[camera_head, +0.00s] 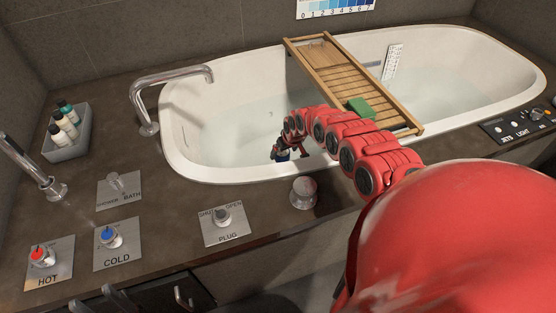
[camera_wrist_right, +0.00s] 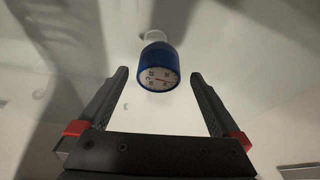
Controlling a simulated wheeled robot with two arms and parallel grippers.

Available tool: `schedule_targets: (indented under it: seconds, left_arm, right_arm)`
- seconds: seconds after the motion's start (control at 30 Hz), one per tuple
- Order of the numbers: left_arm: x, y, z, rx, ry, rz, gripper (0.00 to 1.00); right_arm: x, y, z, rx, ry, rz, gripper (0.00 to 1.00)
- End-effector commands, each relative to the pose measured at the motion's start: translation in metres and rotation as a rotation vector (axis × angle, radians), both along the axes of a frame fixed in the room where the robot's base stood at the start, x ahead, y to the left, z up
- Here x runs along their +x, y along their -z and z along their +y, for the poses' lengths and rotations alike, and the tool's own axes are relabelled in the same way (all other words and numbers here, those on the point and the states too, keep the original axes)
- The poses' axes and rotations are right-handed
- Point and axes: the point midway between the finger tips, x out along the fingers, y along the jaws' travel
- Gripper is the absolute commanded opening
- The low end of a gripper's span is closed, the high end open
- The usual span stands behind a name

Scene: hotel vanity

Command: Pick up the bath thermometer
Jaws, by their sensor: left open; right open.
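The bath thermometer (camera_wrist_right: 158,66), a blue cylinder with a white round dial and a pale top, is in the right wrist view. It stands beyond and between the open fingertips of my right gripper (camera_wrist_right: 158,78), with space on both sides. In the head view my red right arm reaches into the bathtub, and its gripper (camera_head: 291,148) is low over the water near the front wall. A bit of the blue thermometer (camera_head: 282,158) shows there, mostly hidden by the gripper. My left gripper (camera_head: 103,299) shows partly at the lower left edge, open and empty, away from the thermometer.
The white bathtub (camera_head: 178,165) holds water. A wooden tray (camera_head: 325,72) with a green block (camera_head: 361,107) spans it to the right of the gripper. A chrome spout (camera_head: 172,78) stands at the left. Knobs and a bottle caddy (camera_head: 66,150) are on the counter.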

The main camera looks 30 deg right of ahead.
Motion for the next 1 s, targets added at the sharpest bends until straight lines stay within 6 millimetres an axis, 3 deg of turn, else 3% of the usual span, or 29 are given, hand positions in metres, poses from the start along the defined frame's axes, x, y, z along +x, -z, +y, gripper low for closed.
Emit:
schedule_targets:
  seconds: [0.2,0.3,0.63,1.0]
  left_arm:
    - [0.000,0.030,0.000,0.000,0.000,0.000,0.50]
    - [-0.002,0.035,0.000,0.015,-0.001,-0.011,0.50]
    - [-0.003,0.035,0.000,0.023,-0.002,-0.018,0.50]
    - [-0.003,0.035,0.000,0.022,-0.002,-0.018,0.50]
  right_arm:
    - [0.012,0.035,-0.001,0.001,0.001,-0.006,1.00]
    - [0.017,0.043,-0.001,0.001,0.000,-0.006,1.00]
    - [0.020,0.044,-0.004,-0.003,0.001,-0.008,1.00]
    - [0.020,0.045,-0.003,-0.001,0.001,-0.007,0.35]
